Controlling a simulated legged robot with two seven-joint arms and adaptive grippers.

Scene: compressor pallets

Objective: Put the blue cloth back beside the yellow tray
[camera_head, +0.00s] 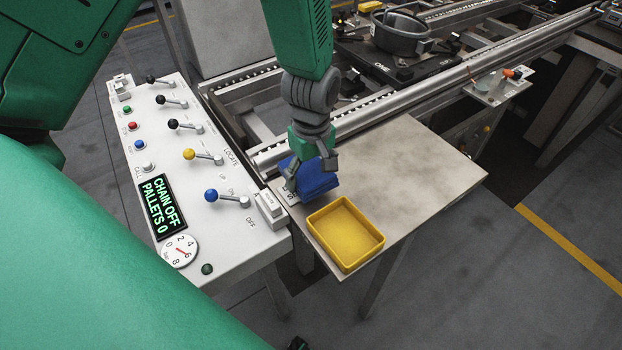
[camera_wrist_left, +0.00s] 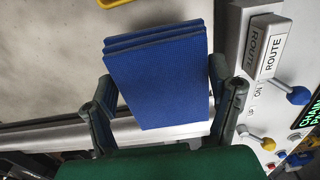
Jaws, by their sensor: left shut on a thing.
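The blue cloth (camera_head: 317,181) is a folded, layered square in the head view. It also fills the middle of the left wrist view (camera_wrist_left: 160,80). My left gripper (camera_head: 310,172) is shut on the blue cloth, with one finger on either side of it. The cloth is at the left part of the small table, just behind the yellow tray (camera_head: 318,236); I cannot tell whether it touches the tabletop. The tray is empty, and its edge shows at the top of the left wrist view (camera_wrist_left: 116,3). My right gripper is not in view.
A white control panel (camera_head: 150,115) with several levers, a display and a dial stands left of the table. The table's bare top (camera_head: 420,175) is clear to the right. A metal rail conveyor (camera_head: 450,75) runs behind, carrying a dark pallet with a grey part (camera_head: 400,35).

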